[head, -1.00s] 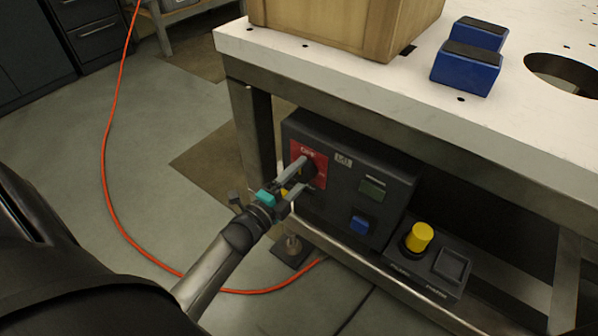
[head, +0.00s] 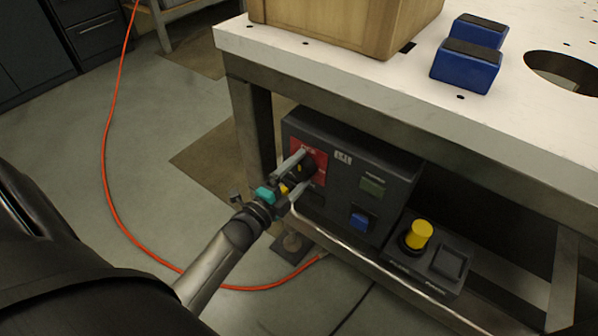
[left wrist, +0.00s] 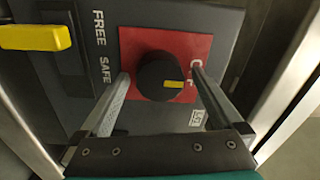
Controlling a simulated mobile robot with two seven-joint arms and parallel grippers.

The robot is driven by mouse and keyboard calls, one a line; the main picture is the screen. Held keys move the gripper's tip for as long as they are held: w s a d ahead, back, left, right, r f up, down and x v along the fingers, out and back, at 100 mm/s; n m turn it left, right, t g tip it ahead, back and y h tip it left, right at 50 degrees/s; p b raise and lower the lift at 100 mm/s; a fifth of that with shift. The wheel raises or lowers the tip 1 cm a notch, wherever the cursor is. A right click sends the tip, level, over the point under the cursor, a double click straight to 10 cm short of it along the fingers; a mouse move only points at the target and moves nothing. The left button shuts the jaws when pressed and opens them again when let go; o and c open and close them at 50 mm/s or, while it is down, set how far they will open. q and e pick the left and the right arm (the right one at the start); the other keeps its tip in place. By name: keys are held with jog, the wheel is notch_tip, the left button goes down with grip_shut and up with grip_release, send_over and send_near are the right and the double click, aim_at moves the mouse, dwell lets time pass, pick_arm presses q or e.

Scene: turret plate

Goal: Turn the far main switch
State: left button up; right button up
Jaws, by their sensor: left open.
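The main switch is a black round knob (head: 306,170) with a yellow mark, on a red plate (head: 318,158) at the left end of a dark control box under the table. In the left wrist view the knob (left wrist: 160,75) shows clearly, its yellow mark pointing right, towards partly covered white lettering on the red plate (left wrist: 131,48). My left gripper (head: 303,172) is open, with one finger on each side of the knob. In the left wrist view the open fingers (left wrist: 160,77) show a gap on either side of it. My right gripper is out of view.
A yellow lever (left wrist: 35,37) sits beside the words FREE and SAFE. The dark box (head: 345,190) also has a blue button (head: 361,221); a yellow button (head: 419,234) stands to its right. The white tabletop (head: 300,60) overhangs above. An orange cable (head: 104,170) lies on the floor.

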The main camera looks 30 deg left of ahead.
pick_arm(q)
jog(key=shift+s, duration=0.25)
jog(key=s+a+p, duration=0.1)
jog(key=s+p, duration=0.2)
jog(key=s, duration=1.1)
jog(key=shift+s, duration=0.35)
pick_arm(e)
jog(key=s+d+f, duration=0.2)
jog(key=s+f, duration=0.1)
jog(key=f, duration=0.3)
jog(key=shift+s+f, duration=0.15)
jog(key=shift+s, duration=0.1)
pick_arm(q)
jog(key=shift+f, duration=0.15)
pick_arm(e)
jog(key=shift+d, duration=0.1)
